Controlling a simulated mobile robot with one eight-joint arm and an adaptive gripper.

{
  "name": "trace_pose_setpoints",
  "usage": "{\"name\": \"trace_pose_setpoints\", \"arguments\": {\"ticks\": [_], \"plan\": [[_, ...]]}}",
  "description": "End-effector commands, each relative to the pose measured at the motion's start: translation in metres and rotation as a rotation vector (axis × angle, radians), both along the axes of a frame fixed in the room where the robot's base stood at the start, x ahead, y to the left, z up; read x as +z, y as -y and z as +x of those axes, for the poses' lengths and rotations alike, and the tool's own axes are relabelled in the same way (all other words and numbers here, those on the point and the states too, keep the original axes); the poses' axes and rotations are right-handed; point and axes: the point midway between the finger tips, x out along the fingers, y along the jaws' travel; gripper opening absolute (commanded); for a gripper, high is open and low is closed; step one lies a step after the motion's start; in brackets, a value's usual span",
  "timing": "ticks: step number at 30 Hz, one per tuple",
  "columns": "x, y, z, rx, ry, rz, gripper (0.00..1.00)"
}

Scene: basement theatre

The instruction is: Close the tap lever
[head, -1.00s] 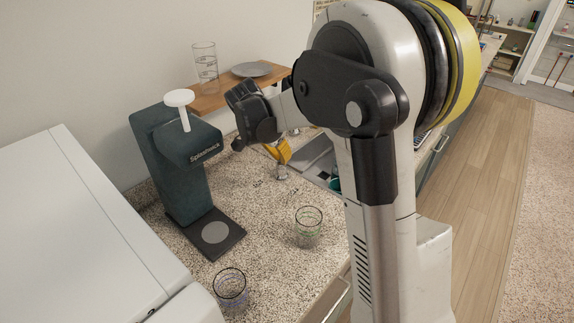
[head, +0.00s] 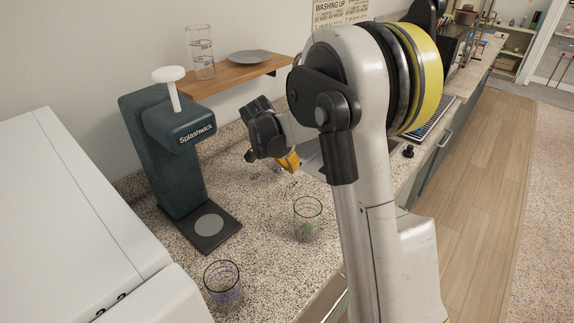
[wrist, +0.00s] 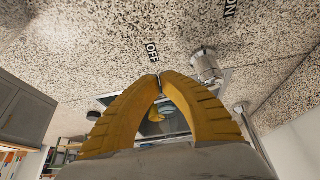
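A short chrome tap fitting (wrist: 206,66) stands on the speckled counter between the printed words OFF and ON in the wrist view. A second thin chrome post (wrist: 243,108) stands further right; I cannot tell which one carries the lever. In the head view only a small bit of chrome (head: 278,169) shows beside my gripper (head: 288,163), which hides the rest. In the wrist view my gripper (wrist: 158,77) has its yellow fingertips together, with nothing seen between them. The tips appear left of the chrome fitting, near the word OFF. Contact with the tap cannot be told.
A dark green Splashwick dispenser (head: 158,155) with a white knob stands left of my gripper. Two clear glasses, one green-marked (head: 307,218) and one blue-marked (head: 223,285), stand on the counter. A wooden shelf (head: 235,81) is on the wall. The wooden floor (head: 480,180) is clear.

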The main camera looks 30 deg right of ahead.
Motion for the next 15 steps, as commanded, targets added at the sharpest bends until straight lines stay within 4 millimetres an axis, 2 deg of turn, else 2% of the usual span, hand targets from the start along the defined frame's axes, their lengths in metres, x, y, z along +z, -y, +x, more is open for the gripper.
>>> {"name": "trace_pose_setpoints", "arguments": {"ticks": [10,15], "plan": [[0.000,0.001,0.000,0.000,0.000,0.000,0.00],[0.002,0.016,0.003,-0.001,0.000,0.000,0.00]]}}
